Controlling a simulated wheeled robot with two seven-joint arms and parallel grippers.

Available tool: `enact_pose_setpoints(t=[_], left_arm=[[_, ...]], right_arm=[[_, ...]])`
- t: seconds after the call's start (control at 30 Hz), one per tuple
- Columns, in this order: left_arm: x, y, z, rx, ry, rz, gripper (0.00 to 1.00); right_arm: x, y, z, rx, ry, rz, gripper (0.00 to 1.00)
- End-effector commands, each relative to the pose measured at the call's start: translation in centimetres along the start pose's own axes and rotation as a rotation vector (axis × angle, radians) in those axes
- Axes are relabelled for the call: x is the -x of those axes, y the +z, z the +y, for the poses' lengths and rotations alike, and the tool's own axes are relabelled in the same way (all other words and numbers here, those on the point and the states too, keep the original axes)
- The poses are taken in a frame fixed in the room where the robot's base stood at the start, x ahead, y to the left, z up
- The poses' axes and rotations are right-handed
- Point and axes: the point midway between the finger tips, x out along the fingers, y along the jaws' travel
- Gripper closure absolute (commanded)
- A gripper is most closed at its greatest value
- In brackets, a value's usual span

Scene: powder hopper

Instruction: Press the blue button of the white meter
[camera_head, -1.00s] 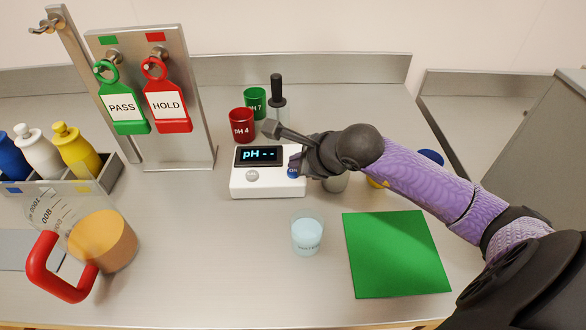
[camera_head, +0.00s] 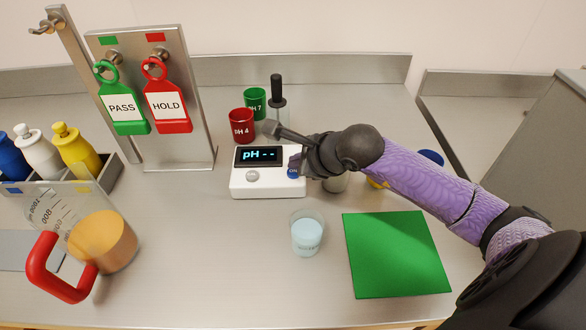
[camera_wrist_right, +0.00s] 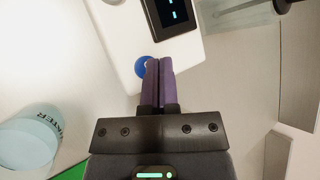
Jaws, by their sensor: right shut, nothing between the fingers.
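The white meter (camera_head: 266,184) stands on the bench in the middle of the head view. Its dark display reads "pH --". A grey round button (camera_head: 252,176) is at its front left, and the blue button (camera_head: 293,172), marked ON, is at its right. My right gripper (camera_head: 296,162) is shut and empty, with its fingertips at the blue button. In the right wrist view the purple fingertips (camera_wrist_right: 158,64) overlap the right part of the blue button (camera_wrist_right: 142,68). I cannot tell whether they touch it or are just above it. My left gripper is not in view.
Red pH 4 (camera_head: 241,125) and green pH 7 (camera_head: 255,103) cups and a black-handled probe (camera_head: 277,93) stand behind the meter. A water cup (camera_head: 307,234) and green mat (camera_head: 397,254) are in front. A jug with red handle (camera_head: 60,268) stands at left.

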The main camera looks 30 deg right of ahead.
Motion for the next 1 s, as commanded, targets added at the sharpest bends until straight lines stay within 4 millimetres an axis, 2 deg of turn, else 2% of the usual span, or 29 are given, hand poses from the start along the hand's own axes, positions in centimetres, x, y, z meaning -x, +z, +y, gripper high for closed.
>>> enact_pose_setpoints(t=[0.33, 0.57, 1.0], left_arm=[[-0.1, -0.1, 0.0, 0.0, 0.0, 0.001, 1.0], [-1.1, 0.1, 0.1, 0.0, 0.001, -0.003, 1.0], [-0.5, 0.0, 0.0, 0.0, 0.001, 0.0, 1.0]], right_arm=[[0.0, 0.0, 0.0, 0.0, 0.0, 0.0, 1.0], [-0.8, -0.6, 0.6, 0.0, 0.001, 0.001, 1.0], [-0.1, -0.1, 0.0, 0.001, -0.001, 0.001, 1.0]])
